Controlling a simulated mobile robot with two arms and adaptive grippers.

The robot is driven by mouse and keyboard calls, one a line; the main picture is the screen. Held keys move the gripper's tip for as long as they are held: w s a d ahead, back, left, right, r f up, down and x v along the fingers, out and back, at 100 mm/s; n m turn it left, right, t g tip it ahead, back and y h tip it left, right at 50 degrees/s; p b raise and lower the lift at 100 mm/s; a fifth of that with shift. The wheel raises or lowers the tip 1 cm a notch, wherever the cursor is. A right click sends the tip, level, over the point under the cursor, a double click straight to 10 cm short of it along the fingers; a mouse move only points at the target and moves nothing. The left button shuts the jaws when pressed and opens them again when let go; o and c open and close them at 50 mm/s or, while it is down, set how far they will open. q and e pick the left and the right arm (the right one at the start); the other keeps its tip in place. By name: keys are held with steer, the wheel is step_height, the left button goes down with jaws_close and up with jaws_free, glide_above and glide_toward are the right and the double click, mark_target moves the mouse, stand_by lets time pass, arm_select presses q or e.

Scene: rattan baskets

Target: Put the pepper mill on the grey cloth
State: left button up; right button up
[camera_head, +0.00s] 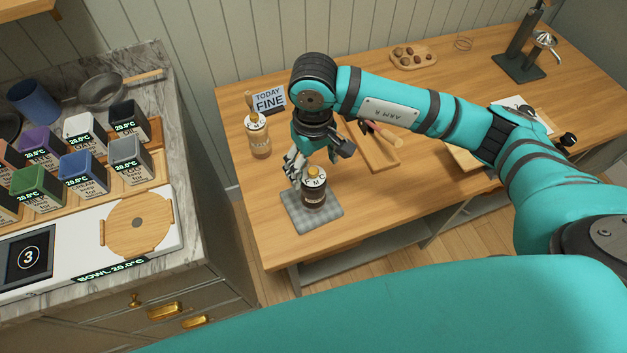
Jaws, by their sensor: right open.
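A dark mill (315,192) with a white lettered collar and a wooden knob stands upright on the grey checked cloth (291,211), near the table's front left; I take it to be the pepper mill. My right gripper (298,170) is open, just beside and above the mill's top at its left; whether a finger touches it I cannot tell. Part of the mill's top is close behind the fingers. My left gripper is not in view.
A sign reading "TODAY FINE" (269,99) stands behind the pale mill. A wooden tray (381,154) lies right of the gripper, partly under my arm. A counter with several labelled canisters (83,174) is at the left. The table's front edge is close to the cloth.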

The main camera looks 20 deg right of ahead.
steer(key=shift+r+b, duration=0.55)
steer(key=shift+r, duration=1.8)
